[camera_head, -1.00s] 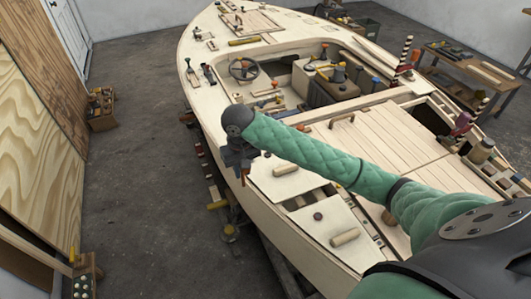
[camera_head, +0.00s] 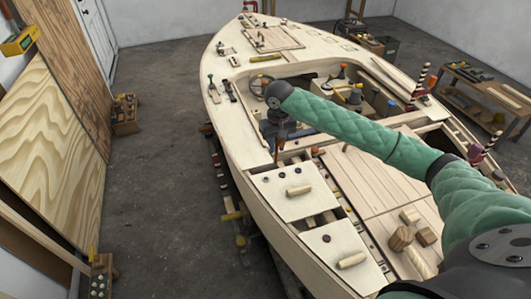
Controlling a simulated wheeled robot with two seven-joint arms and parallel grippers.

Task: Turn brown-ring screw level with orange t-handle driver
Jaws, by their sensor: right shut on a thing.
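My right arm comes in from the right in its green sleeve, and my right gripper (camera_head: 279,134) points down above the near end of the cockpit. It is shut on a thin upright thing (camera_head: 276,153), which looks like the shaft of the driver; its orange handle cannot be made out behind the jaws. The tip seems near this row; contact cannot be told. My left gripper is not in view.
A wooden handle block (camera_head: 299,190) sits on the panel, and another (camera_head: 351,260) lies on the nearer panel. Wooden blocks (camera_head: 401,238) lie on the planked deck. The floor (camera_head: 165,190) left of the hull is clear.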

